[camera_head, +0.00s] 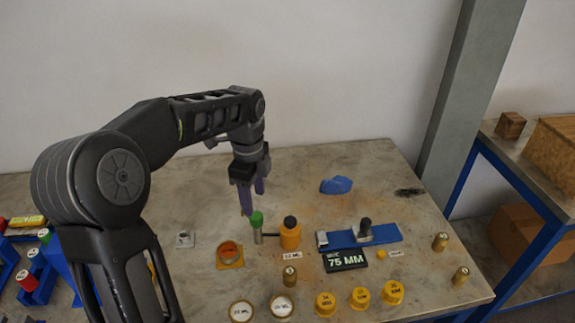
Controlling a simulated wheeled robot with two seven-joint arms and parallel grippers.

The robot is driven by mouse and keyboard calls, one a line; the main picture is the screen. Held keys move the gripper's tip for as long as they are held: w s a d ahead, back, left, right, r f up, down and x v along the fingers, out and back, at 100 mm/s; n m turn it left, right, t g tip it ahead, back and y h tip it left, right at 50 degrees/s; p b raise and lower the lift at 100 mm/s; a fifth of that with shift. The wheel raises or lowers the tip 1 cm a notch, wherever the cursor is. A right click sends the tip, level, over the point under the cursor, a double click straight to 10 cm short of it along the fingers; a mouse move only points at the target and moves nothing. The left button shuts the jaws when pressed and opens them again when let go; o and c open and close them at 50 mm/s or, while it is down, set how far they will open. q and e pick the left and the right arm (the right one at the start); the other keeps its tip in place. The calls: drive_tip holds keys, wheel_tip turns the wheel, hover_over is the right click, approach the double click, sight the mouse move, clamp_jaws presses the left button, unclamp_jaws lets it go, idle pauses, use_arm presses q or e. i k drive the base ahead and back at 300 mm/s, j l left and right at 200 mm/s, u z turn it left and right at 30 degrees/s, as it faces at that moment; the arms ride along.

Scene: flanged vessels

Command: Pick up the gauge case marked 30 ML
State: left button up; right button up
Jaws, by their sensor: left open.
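Two round brass cases with white faces stand at the table's front edge, a left one (241,311) and a right one (282,305). Their faces carry small lettering that I cannot read surely, so I cannot tell which, if either, is marked 30 ML. My left gripper (253,200), with purple fingers pointing down, is open and empty. It is above the back of the table, behind the green-topped post (257,226) and well away from the cases. My right gripper is out of view.
Several yellow caps (360,298) stand right of the cases. An orange bottle (290,234), a blue fixture (365,236), a black 75 MM sign (345,261) and brass cylinders (290,276) stand mid-table. A blue cloth-like lump (336,185) lies behind.

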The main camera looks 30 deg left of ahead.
sight(228, 252)
drive_tip(key=k+l, duration=0.8)
drive_tip(key=l, duration=0.1)
